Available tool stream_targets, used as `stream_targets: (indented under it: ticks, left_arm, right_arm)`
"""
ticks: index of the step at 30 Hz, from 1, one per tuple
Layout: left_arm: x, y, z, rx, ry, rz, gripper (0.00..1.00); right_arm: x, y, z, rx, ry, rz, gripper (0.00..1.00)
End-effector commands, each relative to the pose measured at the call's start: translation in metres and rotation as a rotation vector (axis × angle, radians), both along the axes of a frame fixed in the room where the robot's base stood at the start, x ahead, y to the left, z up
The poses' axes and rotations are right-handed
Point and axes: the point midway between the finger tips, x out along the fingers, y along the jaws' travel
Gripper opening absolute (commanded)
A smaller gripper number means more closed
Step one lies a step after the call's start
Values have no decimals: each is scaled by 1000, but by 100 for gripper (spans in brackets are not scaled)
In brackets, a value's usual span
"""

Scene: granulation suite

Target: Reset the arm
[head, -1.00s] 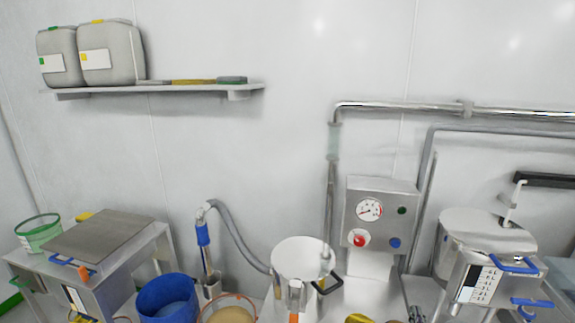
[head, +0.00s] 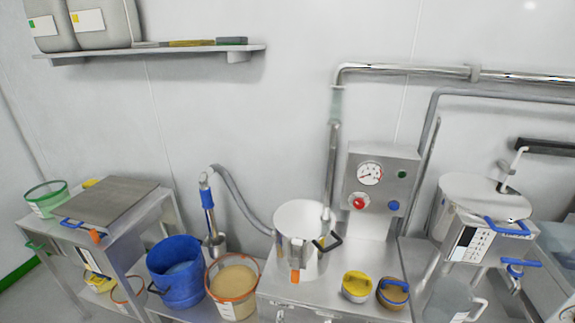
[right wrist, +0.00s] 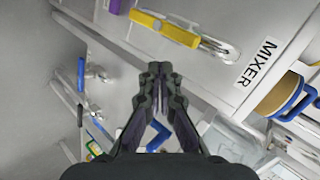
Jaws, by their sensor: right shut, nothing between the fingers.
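My right gripper (right wrist: 160,72) shows in the right wrist view with its dark fingers together and nothing between them. Behind it are the edge of a pale bench and a label reading MIXER (right wrist: 258,62). The fingers look apart from everything there, though the distance is hard to judge. Neither of my grippers shows in the head view, and my left gripper is out of sight.
A blue bucket (head: 174,275) and an orange-rimmed tub (head: 233,290) stand left.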

Motion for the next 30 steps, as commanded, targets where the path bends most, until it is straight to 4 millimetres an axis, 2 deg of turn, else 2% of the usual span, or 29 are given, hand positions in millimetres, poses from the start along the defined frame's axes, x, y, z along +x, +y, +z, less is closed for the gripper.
stream_targets:
  ticks: [1,3,5,6,9,12,13,15,18,30]
  left_arm:
    - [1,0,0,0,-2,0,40]
    - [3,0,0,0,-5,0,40]
    - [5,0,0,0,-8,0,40]
    - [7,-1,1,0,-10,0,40]
    - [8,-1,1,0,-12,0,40]
    - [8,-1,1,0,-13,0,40]
    - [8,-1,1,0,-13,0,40]
    - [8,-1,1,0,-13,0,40]
    - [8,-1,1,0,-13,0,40]
    - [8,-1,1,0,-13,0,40]
  right_arm:
    - [-31,5,-35,-117,114,113,0]
    - [-78,12,-77,-277,268,305,0]
    - [-121,18,-108,-394,393,480,0]
    - [-149,21,-126,-463,468,601,0]
    - [-215,28,-156,-587,623,881,0]
    - [-265,32,-172,-659,721,1101,0]
    - [-275,33,-175,-673,740,1152,0]
    - [-293,34,-179,-696,769,1235,0]
    - [-303,35,-180,-708,786,1285,0]
    - [-303,35,-180,-709,786,1287,0]
